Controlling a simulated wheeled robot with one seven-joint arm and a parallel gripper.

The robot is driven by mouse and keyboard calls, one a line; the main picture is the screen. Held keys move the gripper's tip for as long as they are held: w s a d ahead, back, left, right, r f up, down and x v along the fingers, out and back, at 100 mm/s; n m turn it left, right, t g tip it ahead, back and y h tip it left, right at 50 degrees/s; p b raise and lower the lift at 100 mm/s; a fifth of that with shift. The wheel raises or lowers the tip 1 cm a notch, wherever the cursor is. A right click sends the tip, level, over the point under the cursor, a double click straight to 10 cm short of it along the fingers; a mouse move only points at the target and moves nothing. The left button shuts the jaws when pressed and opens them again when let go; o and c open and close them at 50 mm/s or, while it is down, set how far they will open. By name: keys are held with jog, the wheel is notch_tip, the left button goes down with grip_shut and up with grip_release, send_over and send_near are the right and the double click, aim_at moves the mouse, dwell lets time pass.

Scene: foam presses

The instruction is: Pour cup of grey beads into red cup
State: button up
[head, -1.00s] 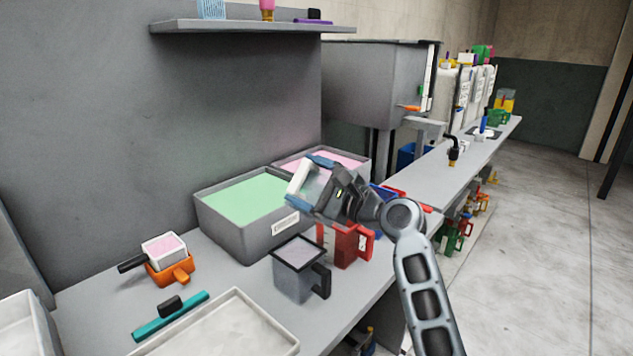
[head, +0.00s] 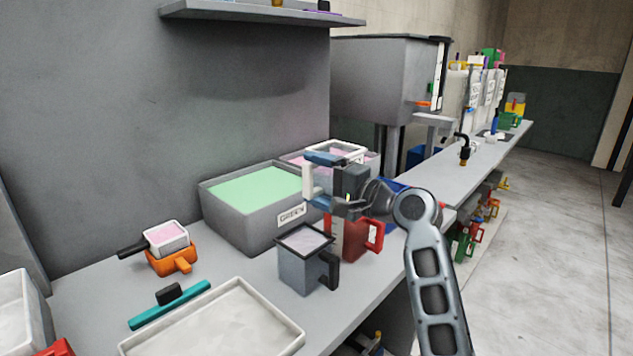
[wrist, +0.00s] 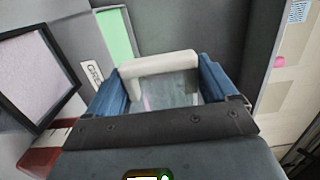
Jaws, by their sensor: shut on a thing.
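My gripper (head: 318,182) is shut on a see-through cup with a white rim and a white handle (head: 308,184). The handle also shows between the blue fingers in the wrist view (wrist: 160,64). The held cup looks about upright, and I cannot tell what is in it. The red cup (head: 346,240) stands on the bench just below my gripper, its opening hidden. A corner of it shows in the wrist view (wrist: 42,160). A grey cup (head: 303,270) with a black handle stands to its left, full of pale grey-lilac beads.
A grey bin of green material (head: 240,228) stands behind the cups, with a pink-filled bin behind my gripper. An orange cup (head: 172,258), a teal bar (head: 172,305) and a pale tray (head: 205,330) lie to the left. Free bench shows in front of the cups.

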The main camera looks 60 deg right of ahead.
jog(key=shift+r, duration=0.1)
notch_tip(320, 180, up, 3)
jog(key=p, duration=0.3)
dwell(0.8)
jog(key=shift+w+f, duration=0.1)
jog(key=shift+f, duration=0.1)
jog(key=w+f+m+h+b, duration=0.1)
jog(key=w+d+f+m+g+h, duration=0.1)
jog(key=h, duration=0.1)
jog(key=w+d+f+m+h+b, duration=0.1)
jog(key=w+h, duration=0.1)
jog(key=shift+d+g+b, duration=0.2)
jog(key=shift+g+b, duration=0.1)
jog(key=shift+w+d+r+m+g+h+b, duration=0.1)
jog(key=shift+w+m+g+h+b, duration=0.45)
jog(key=shift+m+h, duration=0.3)
jog(key=shift+w+d+m+g+h+b, duration=0.1)
jog(key=shift+w+m+g+h+b, duration=0.4)
jog(key=shift+m+h, duration=0.35)
jog(key=shift+w+a+r+m+b, duration=0.15)
jog(key=shift+m+b, duration=0.15)
jog(key=shift+m, duration=0.25)
jog(key=shift+a+r+m+b, duration=0.15)
jog(key=shift+m+b, duration=0.15)
jog(key=shift+m, duration=0.25)
